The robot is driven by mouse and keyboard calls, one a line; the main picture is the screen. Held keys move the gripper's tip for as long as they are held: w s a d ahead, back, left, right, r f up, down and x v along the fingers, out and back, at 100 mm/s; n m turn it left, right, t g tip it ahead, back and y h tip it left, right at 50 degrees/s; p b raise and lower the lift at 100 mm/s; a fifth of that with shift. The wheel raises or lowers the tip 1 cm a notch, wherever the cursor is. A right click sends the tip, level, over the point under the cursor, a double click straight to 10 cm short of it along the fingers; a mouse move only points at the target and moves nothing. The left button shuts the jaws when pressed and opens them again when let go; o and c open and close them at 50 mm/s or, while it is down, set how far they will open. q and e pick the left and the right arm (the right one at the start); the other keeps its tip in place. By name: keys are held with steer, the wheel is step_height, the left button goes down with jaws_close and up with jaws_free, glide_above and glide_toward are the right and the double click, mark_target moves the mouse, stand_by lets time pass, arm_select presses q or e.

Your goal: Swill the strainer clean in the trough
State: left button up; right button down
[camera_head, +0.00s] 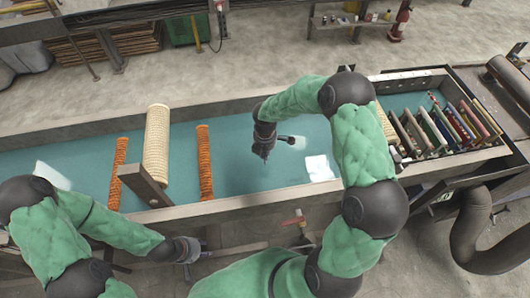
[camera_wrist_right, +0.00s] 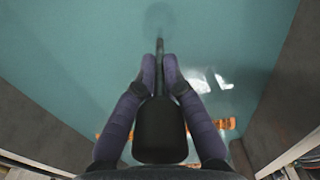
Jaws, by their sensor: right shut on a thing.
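My right gripper (camera_head: 266,148) hangs over the blue-green water of the trough (camera_head: 240,208). In the right wrist view its two fingers (camera_wrist_right: 160,68) are shut on the dark handle of the strainer (camera_wrist_right: 160,48). The strainer's head (camera_head: 297,142) shows in the head view as a small pale shape to the right of the gripper. In the wrist view the far end is only a faint round patch; I cannot tell how deep it sits. My left gripper (camera_head: 186,250) is in front of the trough, apart from the strainer; its fingers are unclear.
A pale ribbed roller (camera_head: 157,145) and two orange rollers (camera_head: 118,170) (camera_head: 205,160) lie across the trough to the left. A rack of upright coloured frames (camera_head: 440,130) stands at the right end. Open water lies around the right gripper.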

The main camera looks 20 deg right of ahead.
steer(key=shift+f, duration=0.3)
steer(key=shift+a, duration=0.15)
steer(key=shift+s+d+p, duration=0.2)
steer(key=shift+d, duration=0.6)
steer(key=shift+s+d+p, duration=0.15)
steer(key=shift+d, duration=0.65)
stand_by(0.4)
steer(key=shift+w+a, duration=0.75)
steer(key=shift+a, duration=2.15)
steer(key=s+d+p, duration=0.1)
steer(key=d, duration=0.4)
steer(key=shift+s+d, duration=0.3)
steer(key=shift+d, duration=0.1)
stand_by(0.9)
steer(key=shift+r, duration=0.1)
stand_by(0.4)
